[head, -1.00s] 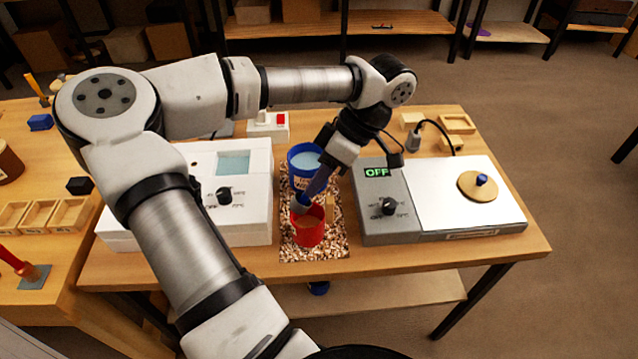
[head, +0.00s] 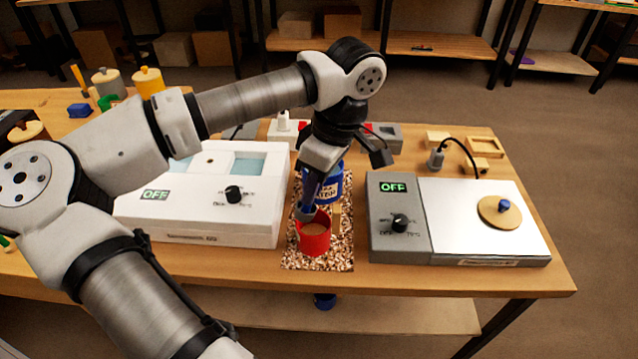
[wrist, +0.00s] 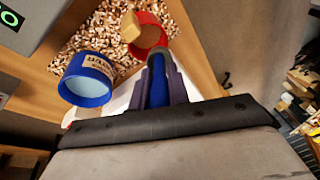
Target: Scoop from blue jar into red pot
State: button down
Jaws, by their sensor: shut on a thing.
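The red pot (head: 314,243) stands on the speckled mat and has tan contents. It also shows in the wrist view (wrist: 163,42). The blue jar (head: 331,187) with a white label stands just behind the pot, partly hidden by my gripper. In the wrist view the jar (wrist: 85,92) is at left, with pale blue contents. My gripper (head: 311,200) points down over the pot's back left rim. It is shut on a blue handle (wrist: 156,82), whose far end reaches the pot's rim. I cannot tell what the tool's tip holds.
A white appliance (head: 258,213) reading OFF stands left of the mat (head: 335,258). A grey and white hotplate-like unit (head: 470,225), also OFF, stands right with a wooden lid (head: 500,212) on it. A tan wooden piece (wrist: 130,27) lies by the pot.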

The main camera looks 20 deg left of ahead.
jog(key=shift+s+a+r+t+h+p, duration=0.2)
jog(key=shift+a+t+h, duration=0.1)
jog(key=shift+h, duration=0.2)
jog(key=shift+s+a+r+t+h+p, duration=0.2)
jog(key=shift+a+t+h, duration=0.1)
jog(key=shift+h, duration=0.2)
jog(key=shift+r, duration=0.35)
jog(key=shift+r+p, duration=0.7)
jog(key=shift+r, duration=0.6)
